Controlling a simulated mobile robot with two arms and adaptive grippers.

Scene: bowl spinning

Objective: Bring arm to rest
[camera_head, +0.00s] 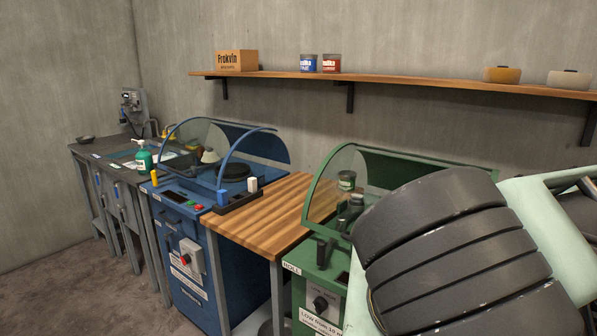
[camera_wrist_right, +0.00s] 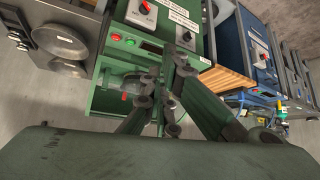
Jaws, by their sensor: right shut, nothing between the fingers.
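My right arm (camera_head: 455,255), pale green with a thick ribbed dark grey section, fills the lower right of the head view. In the right wrist view my right gripper (camera_wrist_right: 168,103) is shut with nothing between its fingers, in front of the green machine (camera_wrist_right: 185,35). In the head view the arm hides much of this green machine (camera_head: 318,270); the gripper cannot be clearly told apart from the machine there. My left gripper is not in view.
A wooden-topped table (camera_head: 265,212) stands between the green machine and a blue machine (camera_head: 185,245) with a raised clear hood. A grey sink bench (camera_head: 95,150) with a green pump bottle (camera_head: 144,160) is farther left. A wall shelf (camera_head: 400,80) holds a box, tins and bowls.

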